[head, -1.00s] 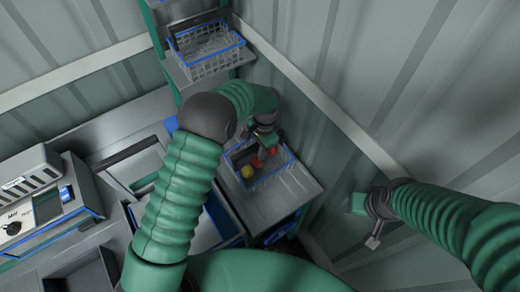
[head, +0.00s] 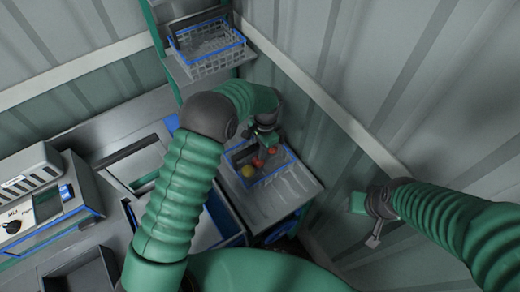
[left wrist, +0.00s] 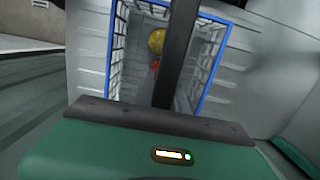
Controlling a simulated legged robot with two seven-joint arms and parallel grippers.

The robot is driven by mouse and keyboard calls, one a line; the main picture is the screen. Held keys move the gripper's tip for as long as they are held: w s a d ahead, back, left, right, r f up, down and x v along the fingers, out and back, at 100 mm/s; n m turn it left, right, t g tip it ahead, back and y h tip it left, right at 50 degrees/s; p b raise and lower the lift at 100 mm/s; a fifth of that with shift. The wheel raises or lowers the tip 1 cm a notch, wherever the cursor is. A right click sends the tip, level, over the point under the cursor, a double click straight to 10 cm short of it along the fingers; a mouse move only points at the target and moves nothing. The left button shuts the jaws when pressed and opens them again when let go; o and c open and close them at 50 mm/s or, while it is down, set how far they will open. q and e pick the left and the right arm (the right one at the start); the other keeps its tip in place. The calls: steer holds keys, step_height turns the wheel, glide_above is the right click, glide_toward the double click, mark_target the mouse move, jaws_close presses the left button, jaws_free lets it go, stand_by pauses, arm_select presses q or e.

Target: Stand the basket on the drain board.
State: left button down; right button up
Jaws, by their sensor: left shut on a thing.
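The wire basket (head: 274,178) has a blue rim and holds a yellow tomato and red ones. In the head view it is over the ribbed grey drain board (head: 290,196), and I cannot tell whether its base touches the board. My left gripper (head: 266,148) is above the basket and shut on it; the arm and gripper hide part of it. In the left wrist view the blue rim (left wrist: 214,68) shows on both sides of a dark bar, with the yellow tomato (left wrist: 156,41) inside. My right gripper (head: 366,222) is away to the right, its jaws unclear.
Another blue-rimmed wire basket (head: 208,48) stands on a shelf at the back. A corrugated wall (head: 330,130) rises close behind and right of the board. A blue-edged sink (head: 226,222) lies left of the board. A grey machine (head: 40,195) stands at far left.

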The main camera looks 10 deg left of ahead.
arm_select(q)
steer(key=shift+f, duration=0.25)
steer(key=c, duration=1.3)
jaws_free()
steer(key=shift+c, duration=1.3)
step_height(320, 180, up, 7)
steer(key=p, duration=0.5)
steer(key=shift+r, duration=0.1)
